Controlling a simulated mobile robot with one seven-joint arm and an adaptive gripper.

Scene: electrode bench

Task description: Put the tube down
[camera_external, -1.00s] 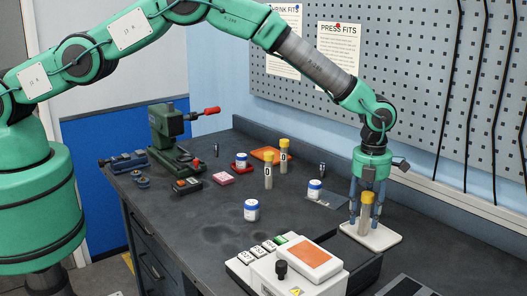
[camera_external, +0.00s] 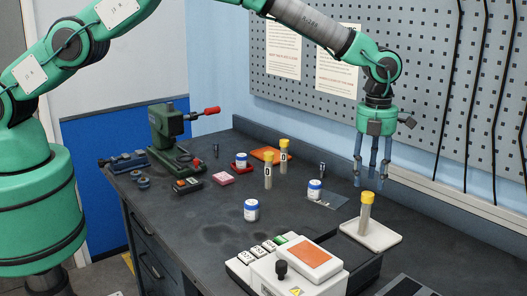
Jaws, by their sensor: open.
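A tube (camera_external: 366,214) with a yellow cap stands upright on a white pad (camera_external: 385,239) at the right of the bench. My gripper (camera_external: 372,180) is above and slightly behind the tube, apart from it. Its fingers are spread and hold nothing. Two more yellow-capped tubes stand upright near the middle back, one at the left (camera_external: 268,172) and one at the right (camera_external: 284,157).
White jars with blue bands stand at the front (camera_external: 251,210), right (camera_external: 314,190) and back (camera_external: 241,161). A white device with an orange panel (camera_external: 302,257) is at the front. A green press (camera_external: 168,130) stands at the back left.

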